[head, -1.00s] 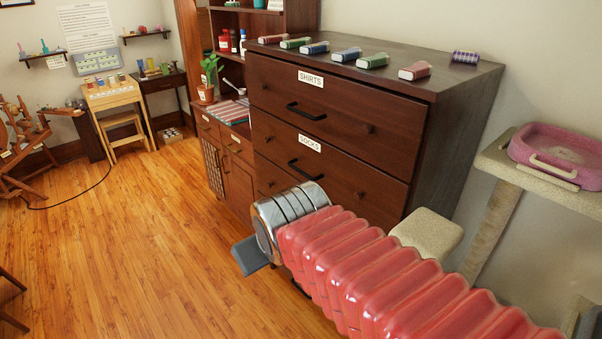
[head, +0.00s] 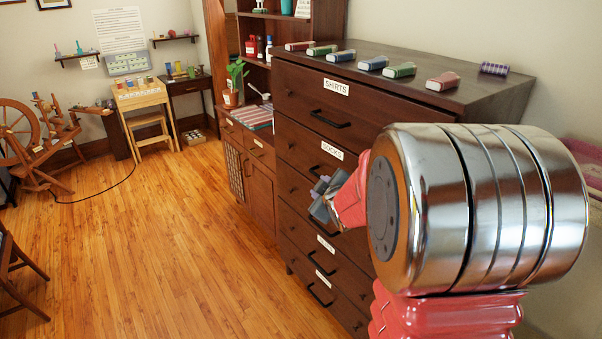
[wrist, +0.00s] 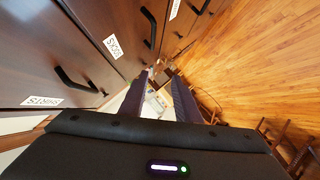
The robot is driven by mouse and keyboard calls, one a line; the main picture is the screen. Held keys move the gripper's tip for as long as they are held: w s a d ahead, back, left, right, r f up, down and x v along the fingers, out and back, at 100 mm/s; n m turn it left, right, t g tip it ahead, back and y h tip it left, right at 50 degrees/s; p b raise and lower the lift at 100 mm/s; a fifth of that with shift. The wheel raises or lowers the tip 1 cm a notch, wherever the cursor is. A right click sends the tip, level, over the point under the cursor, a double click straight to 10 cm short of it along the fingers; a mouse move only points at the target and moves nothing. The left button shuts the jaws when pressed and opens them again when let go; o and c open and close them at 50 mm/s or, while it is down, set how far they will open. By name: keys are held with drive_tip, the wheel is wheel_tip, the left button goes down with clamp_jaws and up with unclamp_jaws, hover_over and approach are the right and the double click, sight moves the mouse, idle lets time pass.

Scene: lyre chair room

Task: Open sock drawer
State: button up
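The dark wood dresser (head: 300,105) has its drawers shut. The sock drawer (head: 297,145) is second from the top, with a white SOCKS label (head: 332,151). In the wrist view the SOCKS label (wrist: 113,47) sits beside the black bar handle (wrist: 149,28), which is clear of my fingers. My gripper (head: 325,200) is in front of the dresser, below the SOCKS label in the head view, and partly hides the drawer fronts. In the wrist view my gripper (wrist: 160,95) has two fingers apart with nothing held between them.
The SHIRTS drawer (head: 310,92) is above, with its own handle (head: 330,119). Several small coloured rolls, one of them blue (head: 373,63), lie on the dresser top. A low cabinet (head: 250,165) adjoins the dresser.

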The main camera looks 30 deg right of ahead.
drive_tip(key=w+d+f+n+t+y, duration=0.1)
drive_tip(key=w+d+f+n+t, duration=0.1)
drive_tip(key=d+f, duration=0.5)
drive_tip(key=shift+w+d+n+t, duration=0.25)
drive_tip(key=shift+d+n+t, duration=0.2)
drive_tip(key=shift+n, duration=0.25)
drive_tip(key=x, duration=1.3)
drive_tip(key=shift+w+f, duration=0.1)
drive_tip(key=shift+w, duration=0.25)
clamp_jaws()
